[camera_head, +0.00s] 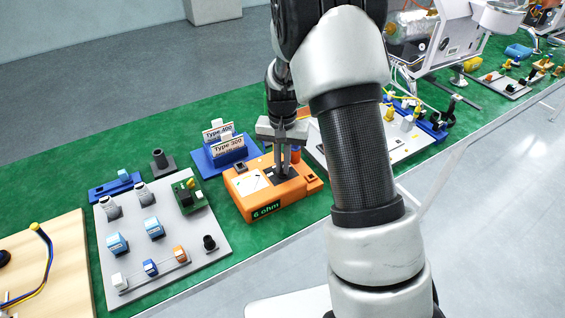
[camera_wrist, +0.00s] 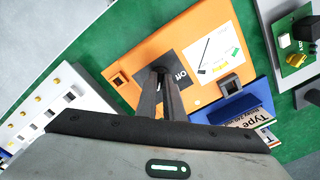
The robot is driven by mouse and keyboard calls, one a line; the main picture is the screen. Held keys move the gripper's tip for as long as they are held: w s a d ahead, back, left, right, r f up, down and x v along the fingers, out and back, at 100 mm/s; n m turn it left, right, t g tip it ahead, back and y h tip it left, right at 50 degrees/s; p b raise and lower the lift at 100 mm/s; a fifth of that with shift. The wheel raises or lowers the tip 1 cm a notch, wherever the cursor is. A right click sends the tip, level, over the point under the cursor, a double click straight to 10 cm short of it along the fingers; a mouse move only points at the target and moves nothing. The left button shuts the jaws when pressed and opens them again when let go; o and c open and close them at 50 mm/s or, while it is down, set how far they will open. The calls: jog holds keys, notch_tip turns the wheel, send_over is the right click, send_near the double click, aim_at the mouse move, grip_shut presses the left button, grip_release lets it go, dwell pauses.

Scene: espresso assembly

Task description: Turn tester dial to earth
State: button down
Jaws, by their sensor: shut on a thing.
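The orange tester (camera_head: 258,190) sits on the green bench top, with a display reading "6 ohm" (camera_head: 266,210) on its front side. My gripper (camera_head: 283,172) points down onto the dark dial plate on top of the tester. In the wrist view the tester (camera_wrist: 150,55) lies under my gripper (camera_wrist: 162,76), whose fingers are close together at the dial (camera_wrist: 158,71). The fingers are shut on the dial and hide most of it. The word "Off" shows on the dark plate beside the fingers. Which mark the dial points to is hidden.
A blue stand with "Type 400" and "Type 300" cards (camera_head: 226,146) stands close behind the tester. A grey board with several parts (camera_head: 135,235) lies to the left. A white panel (camera_wrist: 70,105) lies on the tester's other side.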

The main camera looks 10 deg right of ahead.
aim_at(282, 168)
jog(key=shift+m+p, duration=0.35)
jog(key=shift+m, duration=1.35)
jog(key=c, duration=1.9)
grip_release()
jog(key=shift+o, duration=0.2)
notch_tip(282, 168, up, 18)
jog(key=p, duration=0.1)
jog(key=shift+f+p, duration=0.25)
jog(key=shift+p, duration=0.15)
